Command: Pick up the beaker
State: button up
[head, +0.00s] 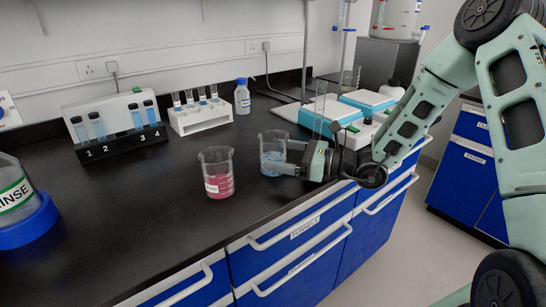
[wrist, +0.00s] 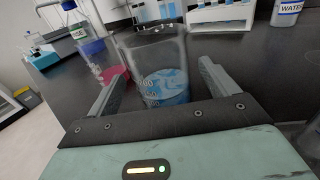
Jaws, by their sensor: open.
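A glass beaker with blue liquid (head: 270,160) stands upright on the black bench near its front edge. A second beaker with pink liquid (head: 217,175) stands to its left. My gripper (head: 284,159) reaches in from the right at the blue beaker, low above the bench. In the wrist view, the blue beaker (wrist: 165,75) sits between the two open fingers of my gripper (wrist: 162,72), with the left finger close to its side. I cannot tell whether either finger touches the glass. The pink beaker (wrist: 114,72) shows partly hidden behind the left finger.
A numbered black rack with blue tubes (head: 118,143) and a white tube rack (head: 202,117) stand at the back. A bottle (head: 242,98) is beside them. White-and-blue devices (head: 368,101) stand behind my gripper. A rinse container (head: 20,205) is at far left.

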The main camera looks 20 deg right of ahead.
jog(key=shift+x, duration=1.4)
jog(key=c, duration=1.2)
jog(key=shift+r, duration=0.15)
notch_tip(320, 180, up, 10)
jog(key=p, duration=0.1)
